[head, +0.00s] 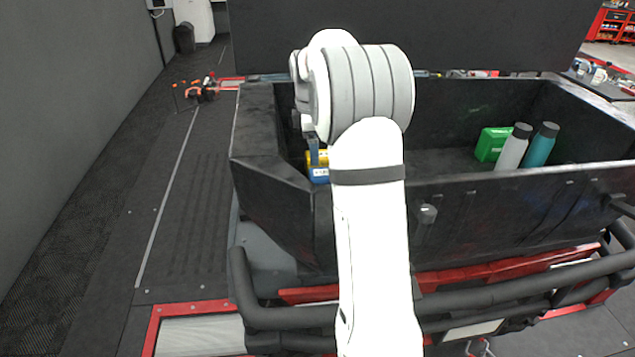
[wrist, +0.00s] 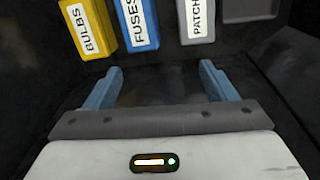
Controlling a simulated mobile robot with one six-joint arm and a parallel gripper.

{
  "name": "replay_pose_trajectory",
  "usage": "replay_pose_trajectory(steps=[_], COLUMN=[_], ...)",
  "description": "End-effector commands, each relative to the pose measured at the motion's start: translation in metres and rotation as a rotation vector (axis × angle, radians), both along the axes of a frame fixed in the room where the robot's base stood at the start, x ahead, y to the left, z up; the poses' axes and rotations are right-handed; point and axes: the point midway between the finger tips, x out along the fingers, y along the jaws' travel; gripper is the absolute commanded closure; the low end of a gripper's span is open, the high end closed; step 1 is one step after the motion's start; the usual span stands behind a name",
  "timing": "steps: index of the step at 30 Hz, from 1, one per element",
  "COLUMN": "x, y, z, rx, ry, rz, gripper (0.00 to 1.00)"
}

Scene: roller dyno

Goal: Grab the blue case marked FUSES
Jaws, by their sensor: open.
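The blue case marked FUSES (wrist: 137,24) stands between two other cases at the top of the wrist view. In the head view a blue case (head: 319,175) with a white label shows just left of my arm, inside the dark bed; its label is too small to read there. My gripper (wrist: 160,78) is open, its two blue fingers apart with nothing between them. The FUSES case lies beyond the fingertips, a little left of the middle of the gap. In the head view my arm hides most of the gripper.
A yellow case marked BULBS (wrist: 87,30) stands close left of FUSES, and a grey case marked PATCH (wrist: 196,22) right of it. The dark bed (head: 480,187) has high walls. A green box (head: 492,144), a white bottle (head: 512,148) and a teal bottle (head: 540,146) stand at its right.

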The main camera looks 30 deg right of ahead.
Motion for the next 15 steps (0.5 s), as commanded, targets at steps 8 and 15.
replay_pose_trajectory(steps=[8, 15], x=[0.028, 0.029], y=[-0.053, -0.059], z=[-0.067, -0.090], rx=[0.075, 0.086], ry=[0.053, 0.059], rz=[0.072, 0.083], gripper=[0.22, 0.22])
